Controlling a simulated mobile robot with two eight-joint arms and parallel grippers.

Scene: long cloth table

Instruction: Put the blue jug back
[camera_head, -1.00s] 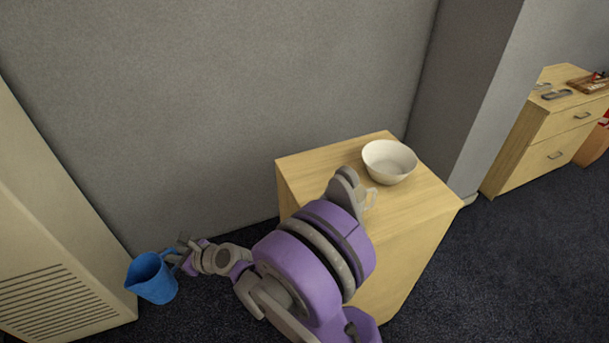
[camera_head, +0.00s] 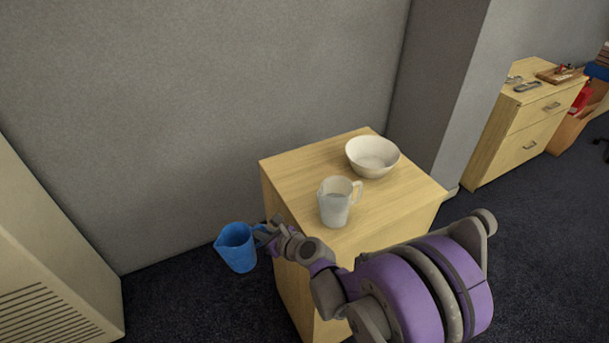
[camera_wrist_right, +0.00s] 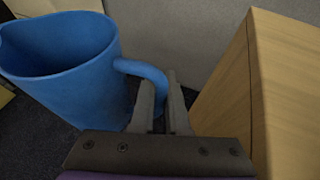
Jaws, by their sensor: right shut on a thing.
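The blue jug (camera_head: 237,249) hangs upright in the air just left of the wooden cabinet (camera_head: 285,172), over the dark floor. My right gripper (camera_head: 262,236) is shut on its handle. In the right wrist view the jug (camera_wrist_right: 70,72) fills the left side, and the fingers of my right gripper (camera_wrist_right: 160,100) close on the lower part of the handle. The jug looks empty inside as far as I can see. My left gripper is not in view.
A clear jug (camera_head: 336,203) and a white bowl (camera_head: 372,156) stand on the cabinet top. Bare top shows at its left and right. A grey wall is behind. A beige vented unit (camera_head: 45,260) stands at left. Another drawer cabinet (camera_head: 530,125) is far right.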

